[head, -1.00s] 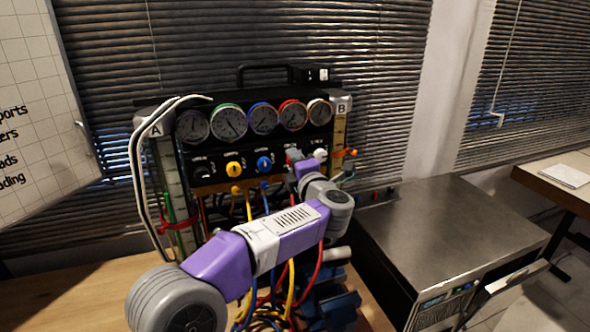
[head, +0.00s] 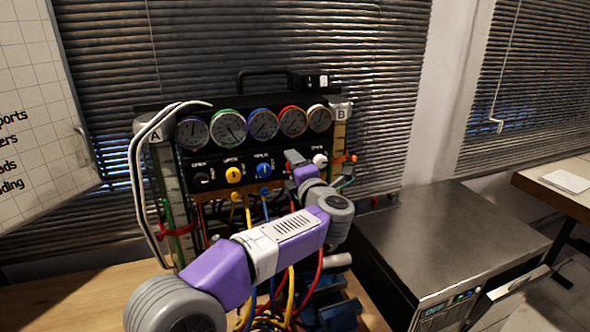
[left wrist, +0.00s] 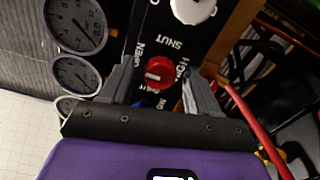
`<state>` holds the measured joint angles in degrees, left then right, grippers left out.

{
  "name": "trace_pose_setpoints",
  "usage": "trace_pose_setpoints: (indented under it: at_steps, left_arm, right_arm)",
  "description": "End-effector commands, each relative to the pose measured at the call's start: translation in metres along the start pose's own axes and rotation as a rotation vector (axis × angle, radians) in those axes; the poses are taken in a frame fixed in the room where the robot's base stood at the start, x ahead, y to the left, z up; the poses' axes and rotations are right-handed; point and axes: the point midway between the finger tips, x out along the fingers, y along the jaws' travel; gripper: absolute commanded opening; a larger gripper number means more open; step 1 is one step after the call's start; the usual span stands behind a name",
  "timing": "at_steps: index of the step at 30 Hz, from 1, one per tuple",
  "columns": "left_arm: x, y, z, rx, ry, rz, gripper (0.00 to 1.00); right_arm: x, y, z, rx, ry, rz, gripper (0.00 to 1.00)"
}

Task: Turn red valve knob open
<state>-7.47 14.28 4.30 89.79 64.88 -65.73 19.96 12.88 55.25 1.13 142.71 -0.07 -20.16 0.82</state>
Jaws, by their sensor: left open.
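The red valve knob (left wrist: 159,72) sits on the black panel in the left wrist view, with a pale mark on its face. OPEN is printed to its left and SHUT nearby. My left gripper (left wrist: 157,68) is open, its two grey fingers on either side of the knob. I cannot tell whether they touch it. In the head view my left gripper (head: 294,160) is at the panel's right part and hides the red knob. My right gripper is not in view.
A yellow knob (head: 233,174), a blue knob (head: 264,169) and a white knob (head: 320,160) share the panel. Several round gauges (head: 263,124) stand above. Coloured hoses (head: 250,222) hang below. A grey cabinet (head: 450,240) stands to the right.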

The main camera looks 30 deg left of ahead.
Motion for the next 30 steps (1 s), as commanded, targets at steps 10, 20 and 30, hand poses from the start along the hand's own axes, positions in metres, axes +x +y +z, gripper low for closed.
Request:
trace_pose_setpoints:
  at_steps: [10, 20, 30]
  left_arm:
    - [-0.029, 0.001, 0.001, 0.000, -0.004, 0.000, 0.61]
    - [-0.073, 0.000, 0.000, 0.000, -0.002, 0.000, 0.61]
    - [-0.076, 0.000, 0.000, 0.000, 0.000, 0.000, 0.61]
  right_arm:
    - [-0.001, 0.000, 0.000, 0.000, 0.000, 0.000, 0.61]
    - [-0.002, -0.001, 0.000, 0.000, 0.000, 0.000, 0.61]
    - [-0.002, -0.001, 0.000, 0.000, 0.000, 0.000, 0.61]
